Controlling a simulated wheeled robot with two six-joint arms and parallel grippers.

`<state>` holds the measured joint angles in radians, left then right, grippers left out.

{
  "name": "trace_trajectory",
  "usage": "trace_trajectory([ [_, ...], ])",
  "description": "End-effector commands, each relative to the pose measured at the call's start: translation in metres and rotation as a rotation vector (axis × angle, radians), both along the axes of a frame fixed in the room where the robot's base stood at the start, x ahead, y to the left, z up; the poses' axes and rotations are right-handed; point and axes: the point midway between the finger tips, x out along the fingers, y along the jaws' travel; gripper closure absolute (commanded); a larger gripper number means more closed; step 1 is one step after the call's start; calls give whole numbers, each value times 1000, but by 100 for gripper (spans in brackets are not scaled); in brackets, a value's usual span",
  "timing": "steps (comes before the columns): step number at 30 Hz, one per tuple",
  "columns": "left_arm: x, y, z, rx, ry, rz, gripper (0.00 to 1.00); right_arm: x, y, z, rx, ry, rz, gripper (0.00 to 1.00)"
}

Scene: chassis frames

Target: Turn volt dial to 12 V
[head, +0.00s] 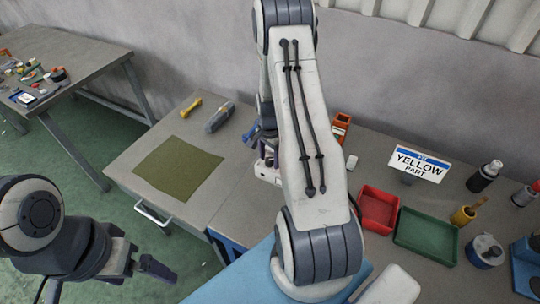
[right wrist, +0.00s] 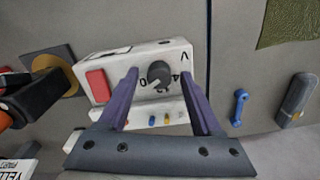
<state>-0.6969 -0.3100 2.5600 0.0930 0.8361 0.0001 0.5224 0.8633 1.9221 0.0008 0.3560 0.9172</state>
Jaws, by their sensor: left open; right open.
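The volt dial (right wrist: 160,74) is a dark round knob on a white box in the right wrist view. A "0", a "4" and a "V" show on the box; I cannot tell the dial's exact setting. The white box (right wrist: 112,63) also has a red part. In the head view the box (head: 267,174) is mostly hidden behind my right arm. My right gripper (right wrist: 160,76) is open, one finger on each side of the dial, with gaps visible between. In the head view it is largely hidden. My left gripper (head: 150,268) is open and empty, off the table at lower left.
A green mat (head: 178,168), a yellow tool (head: 191,107) and a grey tool (head: 219,117) lie left of the box.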

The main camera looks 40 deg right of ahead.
Motion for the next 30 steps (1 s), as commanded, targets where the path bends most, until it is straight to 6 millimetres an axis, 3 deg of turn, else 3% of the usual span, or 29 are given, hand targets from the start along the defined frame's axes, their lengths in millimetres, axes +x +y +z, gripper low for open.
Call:
trace_trajectory([
  [6, 0, 0, 0, 0, 0, 0, 0, 0, 0, -1, 0, 0, 0, 34],
  [7, 0, 0, 0, 0, 0, 0, 0, 0, 0, -1, 0, 0, 0, 38],
  [12, 0, 0, 0, 0, 0, 0, 0, 0, 0, 0, 0, 0, 0, 100],
  [23, 0, 0, -2, 0, 0, 0, 0, 1, -1, -1, -3, -3, 35, 100],
  [30, 0, 0, -8, 0, 0, 1, 0, 2, -1, -1, -3, -5, 170, 100],
])
